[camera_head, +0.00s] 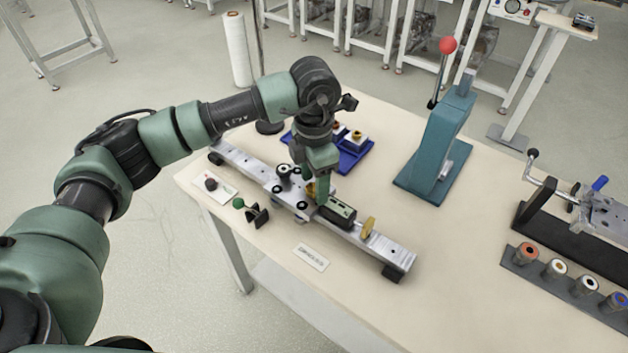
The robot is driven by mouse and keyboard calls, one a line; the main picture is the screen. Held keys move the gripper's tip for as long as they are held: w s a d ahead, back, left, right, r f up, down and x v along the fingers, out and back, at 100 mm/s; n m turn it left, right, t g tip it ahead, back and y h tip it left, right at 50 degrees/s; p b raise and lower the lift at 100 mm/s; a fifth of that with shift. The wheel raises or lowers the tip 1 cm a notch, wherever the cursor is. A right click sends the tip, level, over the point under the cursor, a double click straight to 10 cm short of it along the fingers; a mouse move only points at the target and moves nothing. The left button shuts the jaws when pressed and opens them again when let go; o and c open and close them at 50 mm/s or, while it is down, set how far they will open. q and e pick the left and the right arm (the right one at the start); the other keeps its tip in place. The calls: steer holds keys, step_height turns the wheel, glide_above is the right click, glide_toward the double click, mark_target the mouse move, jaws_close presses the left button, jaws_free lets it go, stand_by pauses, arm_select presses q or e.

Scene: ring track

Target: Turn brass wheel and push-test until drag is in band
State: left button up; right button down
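A silver rail (390,252) lies diagonally across the pale table, with a carriage (262,172) of black rollers on it. A small brass part (310,189), perhaps the brass wheel, shows beside the carriage and is mostly hidden by my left gripper. My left gripper (320,197) points down onto this spot; its fingertips are partly hidden, and I cannot tell whether they grip the brass part. Right of it on the rail sits a dark green gauge-like block (338,211), with an upright brass disc (368,227) at its right end. My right gripper is out of view.
A blue tray (350,157) with small parts lies behind the rail. A teal lever press (436,150) with a red knob stands to its right. A green-knobbed piece (255,214) and a white label card (311,258) lie in front. The table's right-centre is clear.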

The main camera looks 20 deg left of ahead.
mark_target(314, 188)
arm_select(q)
step_height(314, 188, up, 8)
steer(key=shift+f+b, duration=0.1)
steer(key=shift+b, duration=0.55)
steer(key=shift+s+f, duration=0.1)
